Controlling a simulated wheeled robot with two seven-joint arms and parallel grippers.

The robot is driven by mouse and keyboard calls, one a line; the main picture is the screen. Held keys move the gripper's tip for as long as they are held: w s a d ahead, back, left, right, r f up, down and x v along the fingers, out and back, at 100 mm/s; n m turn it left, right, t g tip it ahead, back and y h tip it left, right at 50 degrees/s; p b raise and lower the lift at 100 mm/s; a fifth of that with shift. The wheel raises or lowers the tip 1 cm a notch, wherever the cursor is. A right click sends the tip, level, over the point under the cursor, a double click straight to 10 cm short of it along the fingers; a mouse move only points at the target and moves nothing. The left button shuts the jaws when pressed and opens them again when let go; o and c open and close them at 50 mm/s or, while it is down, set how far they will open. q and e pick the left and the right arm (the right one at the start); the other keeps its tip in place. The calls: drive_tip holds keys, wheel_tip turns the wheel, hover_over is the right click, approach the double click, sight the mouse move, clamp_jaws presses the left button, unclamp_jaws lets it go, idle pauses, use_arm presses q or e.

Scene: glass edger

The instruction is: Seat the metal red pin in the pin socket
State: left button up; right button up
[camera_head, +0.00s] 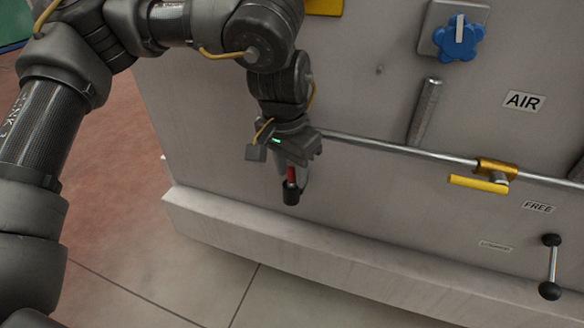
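My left gripper (293,190) hangs fingers-down in front of the grey machine face, near the middle of the view. A narrow red part of the metal red pin (291,175) shows between its fingers. The fingers look closed around it, and they hide most of the pin. I cannot make out a pin socket for certain. My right gripper is not in view.
A metal pipe with a yellow-handled valve (479,183) crosses the machine face (360,190). A short metal rod (425,110), a blue knob (459,38) and a black-ended lever (551,266) stand out to the right. A ledge (330,258) runs below. Tiled floor lies lower left.

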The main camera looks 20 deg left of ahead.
use_arm(q)
drive_tip(key=shift+r, duration=0.1)
wheel_tip(320, 180, up, 12)
drive_tip(key=s, duration=0.1)
drive_tip(key=shift+s+a, duration=0.15)
drive_tip(key=shift+a, duration=0.15)
drive_tip(key=shift+d, duration=0.1)
